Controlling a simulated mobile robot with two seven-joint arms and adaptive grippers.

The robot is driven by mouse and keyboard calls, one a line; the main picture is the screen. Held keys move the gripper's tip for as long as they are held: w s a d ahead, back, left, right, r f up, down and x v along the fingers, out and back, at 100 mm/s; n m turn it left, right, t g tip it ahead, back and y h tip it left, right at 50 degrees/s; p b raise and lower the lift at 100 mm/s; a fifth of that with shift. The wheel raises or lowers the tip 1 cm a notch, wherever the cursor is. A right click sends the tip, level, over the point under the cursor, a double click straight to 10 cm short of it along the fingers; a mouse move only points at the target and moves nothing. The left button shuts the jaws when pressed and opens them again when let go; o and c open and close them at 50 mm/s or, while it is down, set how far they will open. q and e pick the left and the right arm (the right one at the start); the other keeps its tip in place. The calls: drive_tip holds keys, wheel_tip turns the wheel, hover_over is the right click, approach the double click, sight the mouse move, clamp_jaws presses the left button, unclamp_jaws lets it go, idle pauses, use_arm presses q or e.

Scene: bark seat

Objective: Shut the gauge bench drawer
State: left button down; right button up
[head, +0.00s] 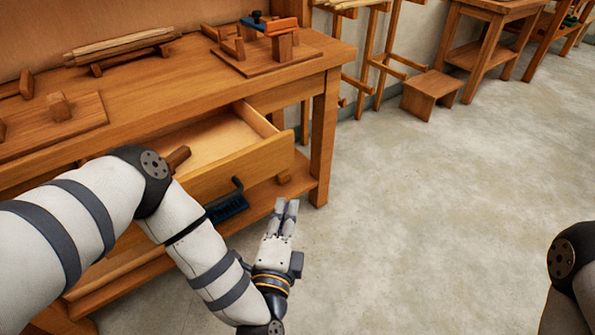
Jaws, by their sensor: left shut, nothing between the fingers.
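The gauge bench drawer (247,165) is pulled open from the wooden bench (178,95), and its inside shows pale and empty where I can see it. Its left part is hidden behind my left arm. My left gripper (287,207) is below and to the right of the drawer front in the picture, with its fingers together and nothing between them. It looks apart from the drawer. Only a part of my right arm shows at the right edge; its gripper is out of view.
A blue brush (227,205) lies on the bench's lower shelf. On the bench top are a stand with an orange and blue block (270,26) and several wooden rods (118,44). A small wooden stool (431,93) stands at the back. The concrete floor (430,210) on the right is clear.

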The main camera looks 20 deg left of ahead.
sight(240, 136)
use_arm(q)
drive_tip(key=w+a+b, duration=0.1)
drive_tip(key=w, duration=0.2)
drive_tip(key=w+a+b, duration=0.1)
drive_tip(key=w+a, duration=0.1)
drive_tip(key=w, duration=0.2)
drive_tip(key=w+a+b, duration=0.1)
drive_tip(key=w, duration=0.3)
drive_tip(key=shift+a+f, duration=0.1)
drive_tip(key=shift+a, duration=0.05)
use_arm(e)
drive_tip(key=shift+g, duration=0.5)
drive_tip(key=x, duration=0.4)
drive_tip(key=shift+s+f, duration=0.2)
drive_tip(key=shift+s, duration=0.3)
use_arm(q)
drive_tip(key=shift+w, duration=0.1)
